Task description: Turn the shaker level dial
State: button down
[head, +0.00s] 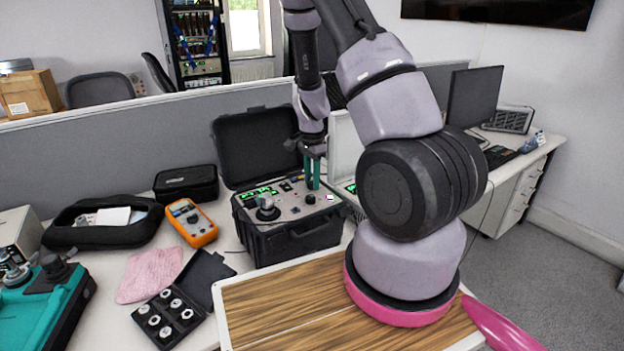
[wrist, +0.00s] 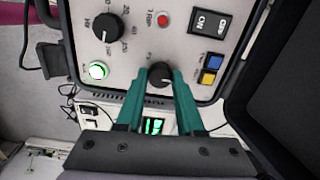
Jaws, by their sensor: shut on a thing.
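The black calibration case (head: 290,240) stands open on the desk, with its control panel facing up. In the wrist view, a small black dial (wrist: 160,75) with a white mark sits between my teal fingertips; its label is too blurred to read. My gripper (head: 312,184) points down at the panel in the head view. It also shows in the wrist view (wrist: 160,82), closed on the sides of this small dial. A larger black dial (wrist: 105,27) with a printed number scale sits up and left of it, untouched.
The case's raised lid (head: 255,145) stands behind the panel. An orange multimeter (head: 190,222) lies to the left.

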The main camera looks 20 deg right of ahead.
dwell(0.4)
jog(key=c, duration=0.5)
grip_release()
jog(key=shift+r, duration=0.15)
notch_tip(320, 180, up, 11)
jog(key=shift+f, duration=0.2)
